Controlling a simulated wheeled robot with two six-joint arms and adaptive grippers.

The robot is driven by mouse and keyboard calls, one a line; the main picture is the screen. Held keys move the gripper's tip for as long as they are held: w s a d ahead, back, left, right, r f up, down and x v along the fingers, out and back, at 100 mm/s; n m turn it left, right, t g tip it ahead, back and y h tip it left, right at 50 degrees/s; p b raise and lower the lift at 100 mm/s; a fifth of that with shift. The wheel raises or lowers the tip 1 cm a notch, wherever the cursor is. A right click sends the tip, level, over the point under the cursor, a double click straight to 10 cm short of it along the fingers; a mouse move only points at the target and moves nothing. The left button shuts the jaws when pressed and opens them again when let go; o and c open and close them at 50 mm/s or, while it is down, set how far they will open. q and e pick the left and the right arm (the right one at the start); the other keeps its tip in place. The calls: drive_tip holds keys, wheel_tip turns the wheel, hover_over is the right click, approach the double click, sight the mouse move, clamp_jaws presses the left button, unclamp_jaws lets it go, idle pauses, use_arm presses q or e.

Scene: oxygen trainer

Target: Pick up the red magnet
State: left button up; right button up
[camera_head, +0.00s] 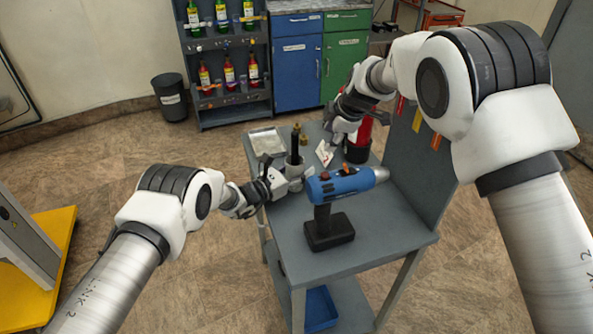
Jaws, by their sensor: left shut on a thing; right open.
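No thing can be told for sure as the red magnet. A red cylinder with a black base (358,152) stands at the table's back right, partly hidden by my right arm. A small red spot (325,175) shows on top of the blue drill (341,185). My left gripper (284,181) is shut at the table's left side, on what looks like a small grey thing (296,184) beside a grey cup (294,167); its hold is too small to see clearly. My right gripper (338,136) is open, above a white card (324,153) and left of the red cylinder.
The grey table (385,232) has a tall panel (419,165) along its right side. The drill stands upright on its black battery in the middle. A grey tray (267,143) lies at the back left. The table's front right is clear.

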drive_tip(key=w+d+r+n+t+h, duration=0.2)
drive_tip(key=d+n+t, duration=0.35)
drive_tip(key=n, duration=0.65)
drive_tip(key=n+y, duration=0.9)
drive_tip(key=n, duration=0.6)
approach(297, 134)
drive_tip(key=shift+g, duration=0.55)
drive_tip(key=x, duration=1.1)
drive_tip(key=shift+w+d+r, duration=0.1)
drive_tip(key=shift+w+r, duration=0.1)
drive_tip(key=shift+w, duration=0.1)
drive_tip(key=shift+r, duration=0.1)
clamp_jaws()
